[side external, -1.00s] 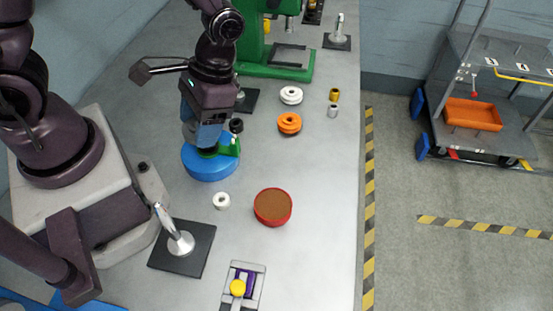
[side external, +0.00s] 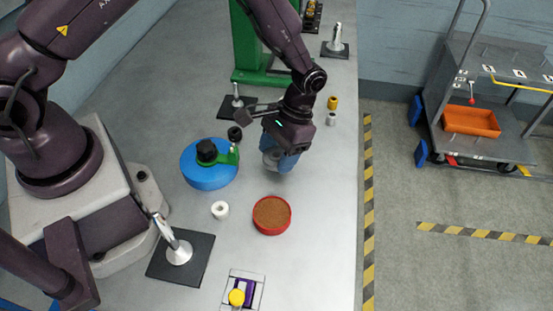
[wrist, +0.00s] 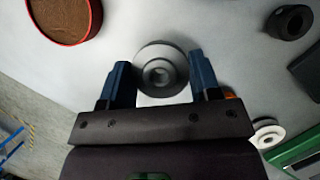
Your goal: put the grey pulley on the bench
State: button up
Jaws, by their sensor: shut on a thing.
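The grey pulley (wrist: 161,62) is a stepped disc with a hole in its middle. In the wrist view it sits between the two blue fingers of my gripper (wrist: 160,82), which is shut on it. In the side view my gripper (side external: 282,160) points down over the bench (side external: 325,210), right of the blue round base, and the pulley (side external: 270,161) shows partly at the fingertips. I cannot tell whether the pulley touches the bench.
The blue round base (side external: 208,178) carries a black knob and a green piece. A red-rimmed brown dish (side external: 271,214) and a white ring (side external: 220,210) lie nearer the camera. A white pulley (wrist: 267,133) and a sliver of orange (wrist: 230,93) show beside my gripper.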

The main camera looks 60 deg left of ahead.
jog(key=shift+f, duration=1.35)
jog(key=shift+s, duration=0.1)
jog(key=shift+f, duration=0.65)
jog(key=o, duration=0.8)
jog(key=shift+o, duration=0.8)
jog(key=v, duration=1.3)
jog(key=shift+r, duration=0.25)
notch_tip(320, 180, up, 11)
jog(key=t, duration=0.2)
send_over(276, 165)
jog(key=w+a, duration=0.4)
jog(key=a, duration=0.1)
jog(key=s+a+r+t, duration=0.2)
jog(key=s+r+t, duration=0.2)
jog(key=s+r, duration=0.2)
jog(key=s+a+r+t, duration=0.3)
jog(key=s+r, duration=0.3)
jog(key=s, duration=0.5)
jog(key=shift+s+a+t, duration=0.15)
jog(key=shift+a+t, duration=0.2)
jog(key=shift+t, duration=0.15)
jog(key=shift+r, duration=0.15)
